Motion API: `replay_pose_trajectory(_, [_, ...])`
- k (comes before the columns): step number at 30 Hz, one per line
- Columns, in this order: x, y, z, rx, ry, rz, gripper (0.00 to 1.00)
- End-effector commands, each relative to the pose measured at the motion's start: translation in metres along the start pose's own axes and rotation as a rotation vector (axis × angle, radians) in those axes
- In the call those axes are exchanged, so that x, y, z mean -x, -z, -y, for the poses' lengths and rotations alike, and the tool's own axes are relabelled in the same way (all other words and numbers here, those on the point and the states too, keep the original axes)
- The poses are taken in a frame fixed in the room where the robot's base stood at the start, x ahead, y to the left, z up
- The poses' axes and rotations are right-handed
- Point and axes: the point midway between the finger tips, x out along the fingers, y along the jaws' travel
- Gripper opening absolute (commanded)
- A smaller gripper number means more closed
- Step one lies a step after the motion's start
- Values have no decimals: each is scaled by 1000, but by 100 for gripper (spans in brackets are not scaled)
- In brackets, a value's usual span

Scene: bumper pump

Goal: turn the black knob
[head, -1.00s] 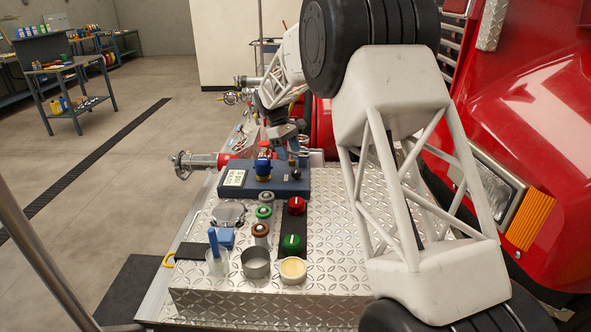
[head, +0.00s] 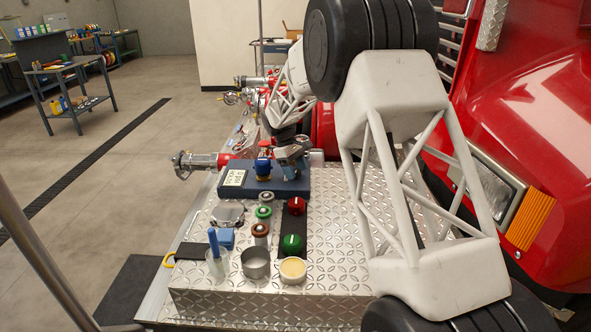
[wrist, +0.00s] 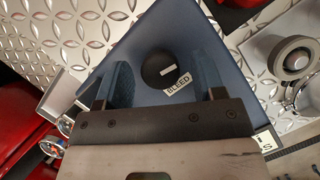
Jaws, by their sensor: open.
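The black knob (wrist: 160,70) shows in the wrist view as a round black top with a white mark. It is on the blue block (wrist: 150,28), beside a white label reading BLEED. My gripper (wrist: 164,74) is open, with one finger on each side of the knob and visible gaps between. In the head view my gripper (head: 294,168) is low over the right end of the blue block (head: 240,189) and hides the knob.
A blue-handled valve (head: 263,167) stands on the block just left of my gripper. Red (head: 296,206) and green (head: 291,243) knobs on a black strip, plus several cups and caps, are nearer on the metal diamond plate (head: 335,225). The red truck (head: 520,110) is at right.

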Motion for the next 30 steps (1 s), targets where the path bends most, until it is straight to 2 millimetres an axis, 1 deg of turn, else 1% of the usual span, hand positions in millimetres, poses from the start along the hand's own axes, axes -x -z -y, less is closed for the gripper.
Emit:
replay_pose_trajectory(1, [0, 0, 0, 0, 0, 0, 63])
replay_pose_trajectory(10, [0, 0, 0, 0, 0, 0, 17])
replay_pose_trajectory(20, [0, 0, 0, -26, 11, 1, 16])
replay_pose_trajectory(26, [0, 0, -1, -99, 42, 0, 16])
replay_pose_trajectory(30, [0, 0, -1, -182, 77, 1, 16])
